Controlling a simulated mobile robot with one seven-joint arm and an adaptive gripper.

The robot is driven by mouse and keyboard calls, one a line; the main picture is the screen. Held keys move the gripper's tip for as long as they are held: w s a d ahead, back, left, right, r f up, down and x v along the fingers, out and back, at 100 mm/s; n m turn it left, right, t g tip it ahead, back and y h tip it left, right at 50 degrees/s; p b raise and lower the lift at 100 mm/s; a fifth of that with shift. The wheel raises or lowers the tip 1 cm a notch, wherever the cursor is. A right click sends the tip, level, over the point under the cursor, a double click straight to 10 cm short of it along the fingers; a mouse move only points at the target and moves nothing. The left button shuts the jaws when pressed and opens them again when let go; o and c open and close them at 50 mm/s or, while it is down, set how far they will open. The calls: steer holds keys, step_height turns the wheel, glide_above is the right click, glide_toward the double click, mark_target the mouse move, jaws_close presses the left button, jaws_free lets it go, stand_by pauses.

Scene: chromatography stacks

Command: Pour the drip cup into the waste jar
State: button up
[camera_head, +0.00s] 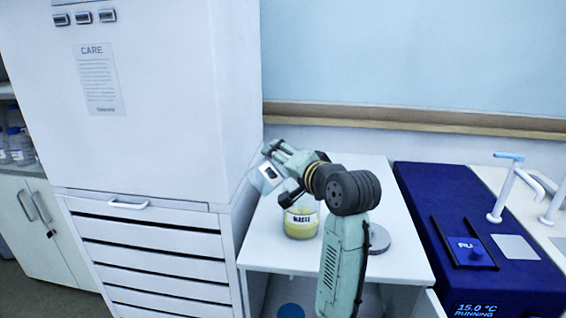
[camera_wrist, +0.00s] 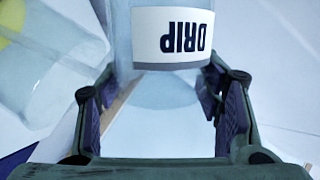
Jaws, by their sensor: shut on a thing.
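The drip cup (camera_head: 266,179), clear with a white label, is held tilted in my gripper (camera_head: 275,160), above and left of the waste jar. In the wrist view the drip cup (camera_wrist: 185,36) sits between the two fingers of my gripper (camera_wrist: 160,95), its "DRIP" label upside down. The waste jar (camera_head: 301,225) stands on the white bench, labelled "WASTE", with yellow contents. Part of my gripper hides its upper edge. A clear vessel with yellow in it, which looks like the waste jar (camera_wrist: 55,50), shows at the left of the wrist view. I cannot see any liquid flowing.
A tall white cabinet (camera_head: 140,110) with drawers stands close on the left. A round grey disc (camera_head: 379,239) lies on the white bench (camera_head: 400,262), right of the jar. A blue unit (camera_head: 425,200) with a display is farther right.

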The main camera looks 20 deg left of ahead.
steer(key=shift+w+d+m, duration=0.15)
steer(key=shift+m, duration=0.25)
steer(key=shift+w+d+m+y, duration=0.1)
steer(key=shift+d+m+y, duration=0.05)
steer(key=shift+m+y, duration=0.3)
steer(key=shift+w+d+m, duration=0.1)
steer(key=shift+w+m, duration=0.05)
steer(key=shift+m, duration=0.4)
steer(key=shift+w+d+m+g+y, duration=0.15)
steer(key=shift+m+g+y, duration=0.15)
steer(key=shift+m, duration=0.1)
